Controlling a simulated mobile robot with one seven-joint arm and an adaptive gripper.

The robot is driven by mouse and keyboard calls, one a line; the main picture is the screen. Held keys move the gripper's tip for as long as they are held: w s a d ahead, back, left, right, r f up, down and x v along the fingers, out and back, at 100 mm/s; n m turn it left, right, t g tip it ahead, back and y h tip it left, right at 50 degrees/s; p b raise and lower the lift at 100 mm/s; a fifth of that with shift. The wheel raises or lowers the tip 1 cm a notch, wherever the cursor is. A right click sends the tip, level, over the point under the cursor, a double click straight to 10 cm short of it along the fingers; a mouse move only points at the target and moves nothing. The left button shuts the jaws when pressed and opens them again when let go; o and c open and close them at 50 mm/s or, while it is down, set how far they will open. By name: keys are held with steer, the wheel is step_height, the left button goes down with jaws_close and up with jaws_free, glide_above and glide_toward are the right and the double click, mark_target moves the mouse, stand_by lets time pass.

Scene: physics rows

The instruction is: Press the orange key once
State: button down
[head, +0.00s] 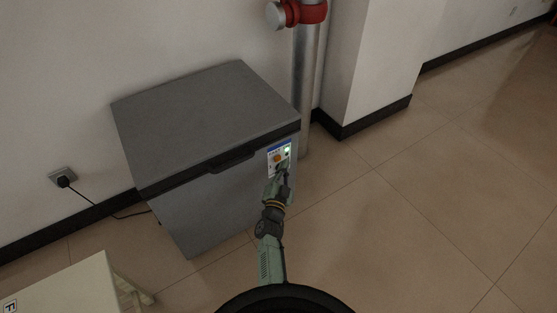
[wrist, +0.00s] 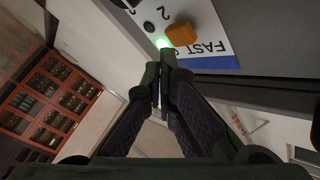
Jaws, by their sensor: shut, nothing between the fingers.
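The orange key (wrist: 181,34) stands out from a white control panel (wrist: 210,22) with a blue strip marked "FAST". In the head view the orange key (head: 278,158) is small on the panel (head: 270,151), at the right end of the grey chest freezer's front (head: 215,198). My gripper (head: 284,168) is shut and empty, right in front of the panel. In the wrist view my gripper's tips (wrist: 166,52) are close together, just beside and below the orange key, near a green light (wrist: 162,42). I cannot tell whether they touch the panel.
A dark knob (wrist: 149,27) is near the key on the panel. A metal pipe with a red collar (head: 309,12) stands behind the freezer's right side. A pale table (head: 70,285) is at the lower left. The tiled floor (head: 400,220) to the right is clear.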

steer(key=shift+w+a, duration=0.1)
steer(key=shift+w+a, duration=0.15)
steer(key=shift+w, duration=0.1)
steer(key=shift+w+a, duration=0.25)
steer(key=shift+w, duration=0.05)
stand_by(0.8)
steer(key=shift+s, duration=0.1)
steer(key=shift+s+d, duration=0.5)
steer(key=shift+s, duration=0.05)
steer(key=shift+s, duration=0.1)
steer(key=s+d, duration=0.1)
steer(key=s, duration=0.1)
steer(key=s+d, duration=0.2)
stand_by(0.6)
stand_by(0.6)
